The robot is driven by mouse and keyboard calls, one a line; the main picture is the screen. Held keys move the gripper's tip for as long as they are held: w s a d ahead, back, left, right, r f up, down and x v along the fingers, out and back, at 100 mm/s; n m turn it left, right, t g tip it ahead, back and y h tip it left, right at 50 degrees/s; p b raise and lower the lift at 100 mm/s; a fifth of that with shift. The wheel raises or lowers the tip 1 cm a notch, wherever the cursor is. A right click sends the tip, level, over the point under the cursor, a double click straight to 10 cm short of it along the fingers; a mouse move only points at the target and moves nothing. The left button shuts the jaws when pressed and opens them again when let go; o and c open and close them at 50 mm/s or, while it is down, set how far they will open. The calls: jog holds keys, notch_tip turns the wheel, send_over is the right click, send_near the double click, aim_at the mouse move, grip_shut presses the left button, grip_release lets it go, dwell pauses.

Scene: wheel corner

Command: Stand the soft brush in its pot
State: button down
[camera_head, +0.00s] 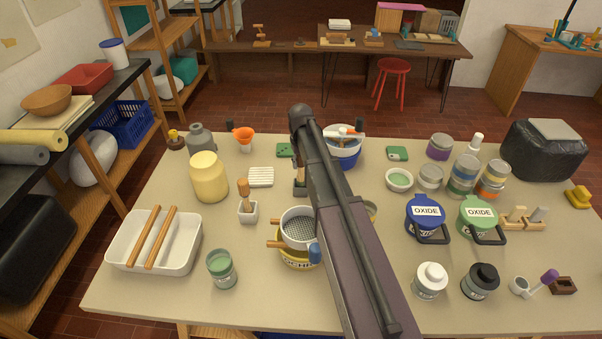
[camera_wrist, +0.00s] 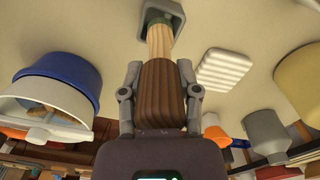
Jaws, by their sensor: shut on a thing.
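My gripper (camera_wrist: 160,68) is shut on the soft brush (camera_wrist: 162,92), with a finger on each side of its brown ribbed part. A paler striped part of the brush reaches away from the gripper to a dark grey-green square pot (camera_wrist: 176,9). The end of this part overlaps the pot's opening; how deep it sits inside, I cannot tell. In the head view a dark pot (camera_head: 300,190) shows just left of my arm.
A white ribbed block (camera_wrist: 222,70) lies close to the pot. A blue-and-white tub (camera_head: 343,158) stands on the other side. Another brush stands in a white pot (camera_head: 248,213). A sieve (camera_head: 298,228) and yellow jar (camera_head: 208,178) are near.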

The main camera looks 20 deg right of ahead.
aim_at(301, 170)
jog(key=shift+f+b, duration=1.9)
jog(key=shift+f, duration=0.15)
jog(key=shift+c, duration=1.6)
grip_release()
jog(key=shift+r, duration=0.25)
notch_tip(301, 170, up, 12)
jog(key=p, duration=1.2)
jog(key=shift+s+f, duration=0.1)
